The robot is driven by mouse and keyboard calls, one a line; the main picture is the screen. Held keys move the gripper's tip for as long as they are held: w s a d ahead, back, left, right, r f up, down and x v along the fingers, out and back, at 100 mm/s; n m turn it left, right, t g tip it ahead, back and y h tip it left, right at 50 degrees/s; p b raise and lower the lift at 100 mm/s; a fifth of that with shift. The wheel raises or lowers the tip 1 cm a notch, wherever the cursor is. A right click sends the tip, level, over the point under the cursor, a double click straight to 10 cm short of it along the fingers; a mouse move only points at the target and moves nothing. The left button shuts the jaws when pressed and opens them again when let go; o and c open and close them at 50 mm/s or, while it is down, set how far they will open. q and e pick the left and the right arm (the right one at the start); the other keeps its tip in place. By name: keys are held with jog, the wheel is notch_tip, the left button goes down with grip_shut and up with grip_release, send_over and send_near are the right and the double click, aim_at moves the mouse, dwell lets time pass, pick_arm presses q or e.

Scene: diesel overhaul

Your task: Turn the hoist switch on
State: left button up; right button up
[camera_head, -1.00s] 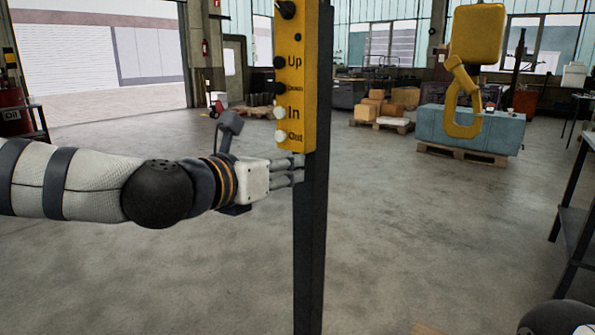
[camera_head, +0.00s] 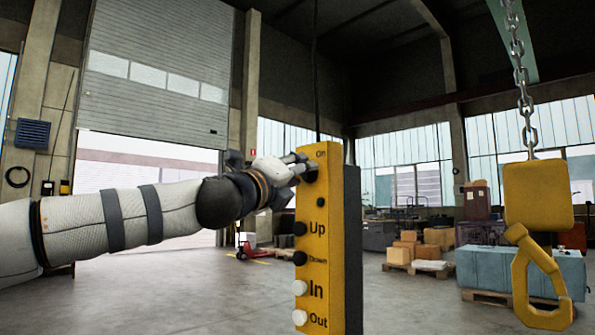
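The yellow hoist control box (camera_head: 318,225) hangs upright at the middle of the head view. It has a small "On" label at its top and Up, Down, In and Out buttons below. My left gripper (camera_head: 303,168) is at the upper left edge of the box, just below the "On" label. Its fingers cover the place of the hoist switch, so the switch is mostly hidden. I cannot tell whether the fingers are closed on it or only touch it. My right gripper is not in view.
A yellow hoist hook (camera_head: 540,275) hangs on a chain (camera_head: 521,75) at the right. Behind it stand a blue-grey block (camera_head: 490,268) on a pallet and several boxes (camera_head: 436,237). The floor left of the control box is largely clear.

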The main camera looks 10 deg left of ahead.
pick_arm(q)
jog(key=shift+w+d, duration=0.1)
jog(key=shift+w, duration=0.25)
jog(key=shift+c, duration=0.3)
grip_shut()
